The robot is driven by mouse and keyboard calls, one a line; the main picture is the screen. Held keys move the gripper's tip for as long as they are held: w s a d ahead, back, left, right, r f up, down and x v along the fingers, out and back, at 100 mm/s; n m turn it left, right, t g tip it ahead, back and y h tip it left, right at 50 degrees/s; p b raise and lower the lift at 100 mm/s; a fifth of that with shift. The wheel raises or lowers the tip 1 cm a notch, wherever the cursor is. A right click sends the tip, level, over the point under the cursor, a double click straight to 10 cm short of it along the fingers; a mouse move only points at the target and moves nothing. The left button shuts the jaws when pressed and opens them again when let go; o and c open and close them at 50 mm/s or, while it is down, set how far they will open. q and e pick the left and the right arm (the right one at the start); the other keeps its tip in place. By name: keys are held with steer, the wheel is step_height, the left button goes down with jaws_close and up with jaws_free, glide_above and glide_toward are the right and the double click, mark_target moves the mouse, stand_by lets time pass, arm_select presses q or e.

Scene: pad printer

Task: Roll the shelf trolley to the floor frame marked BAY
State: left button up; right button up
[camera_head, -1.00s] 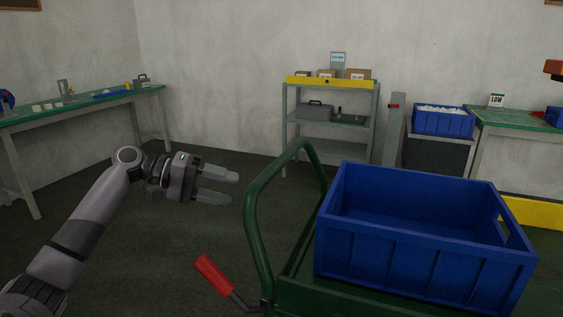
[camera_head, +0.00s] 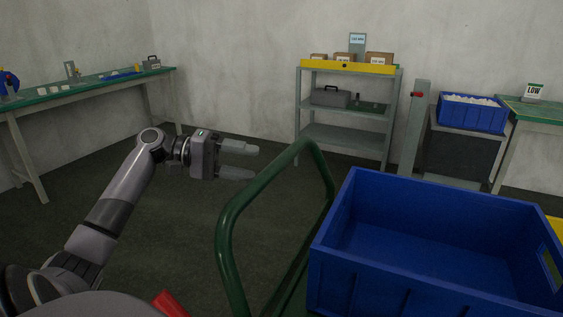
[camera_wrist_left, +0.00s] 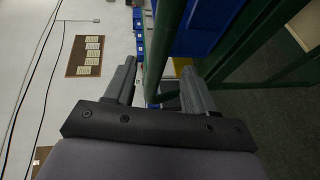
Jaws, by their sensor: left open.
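The green trolley shows its tubular push handle (camera_head: 229,225) close in front of me, with a big blue crate (camera_head: 430,235) on it. A red-gripped lever (camera_head: 170,304) is partly cut off at the lower edge. My left gripper (camera_head: 256,160) is open and empty, its fingers pointing right toward the handle. In the left wrist view the green handle tube (camera_wrist_left: 162,50) runs between the directions of the two open fingers (camera_wrist_left: 158,92); contact cannot be told. The word BAY and its floor frame are not readable in any view. My right gripper is not in view.
A grey shelf rack (camera_head: 345,137) with boxes stands at the back wall. A green-topped bench (camera_head: 90,82) is on the left. A small blue bin (camera_head: 472,118) stands on a grey stand near a bench with a LOW sign (camera_head: 535,91). The dark floor between is clear.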

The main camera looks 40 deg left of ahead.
mark_target(276, 168)
arm_select(q)
steer(key=shift+x, duration=3.35)
steer(key=shift+s+d, duration=0.1)
jaws_close()
steer(key=shift+d+p, duration=0.1)
steer(key=shift+p, duration=0.2)
